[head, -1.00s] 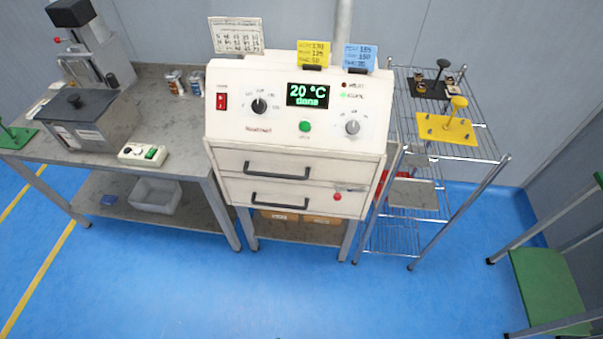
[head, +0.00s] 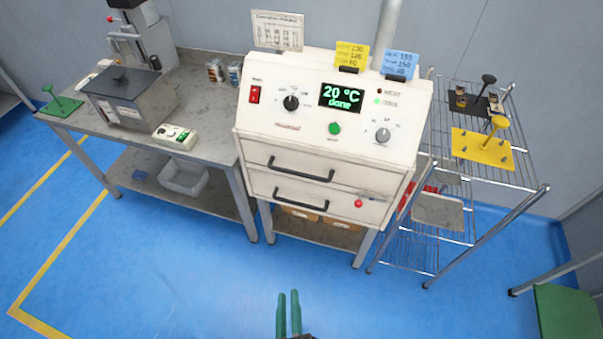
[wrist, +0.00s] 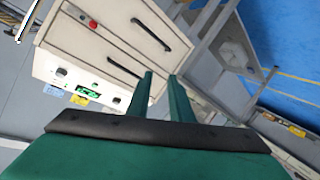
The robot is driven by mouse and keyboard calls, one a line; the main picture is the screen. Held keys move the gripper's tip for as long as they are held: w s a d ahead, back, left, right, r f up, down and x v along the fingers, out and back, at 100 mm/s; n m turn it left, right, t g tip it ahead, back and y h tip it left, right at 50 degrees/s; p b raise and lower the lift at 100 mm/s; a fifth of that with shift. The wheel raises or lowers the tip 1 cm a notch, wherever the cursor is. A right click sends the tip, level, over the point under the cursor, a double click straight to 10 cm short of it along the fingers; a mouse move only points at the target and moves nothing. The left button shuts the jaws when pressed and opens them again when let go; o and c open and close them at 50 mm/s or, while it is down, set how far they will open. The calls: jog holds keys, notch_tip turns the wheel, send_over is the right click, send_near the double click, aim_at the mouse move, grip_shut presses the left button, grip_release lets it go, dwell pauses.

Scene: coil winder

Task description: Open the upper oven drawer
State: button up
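The oven (head: 318,115) is a cream cabinet with a sloped control panel; its display reads 20 °C and "done". The upper drawer (head: 262,157) is closed flush, with a dark bar handle (head: 300,174). The lower drawer (head: 262,185) below it is also closed, with its own dark handle (head: 301,204). My gripper (head: 288,298) has green fingers with a gap between them, in front of and below the oven. In the wrist view the oven appears rotated, and my gripper (wrist: 162,82) is open, empty and apart from the drawer handles.
A steel table (head: 215,140) with a lidded metal box (head: 128,97) stands left of the oven. A wire rack (head: 480,168) with a yellow plate (head: 482,148) stands right. A green stool (head: 568,310) is at lower right. Blue floor in front is clear.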

jog(key=w+f+n, duration=0.1)
jog(key=w+n, duration=0.3)
jog(key=w, duration=0.6)
jog(key=n+h, duration=0.5)
send_near(299, 174)
jog(key=w, duration=0.1)
jog(key=x, duration=0.9)
jog(key=shift+w+d+f, duration=0.15)
jog(key=shift+w+f, duration=0.1)
jog(key=shift+f, duration=0.2)
grip_shut()
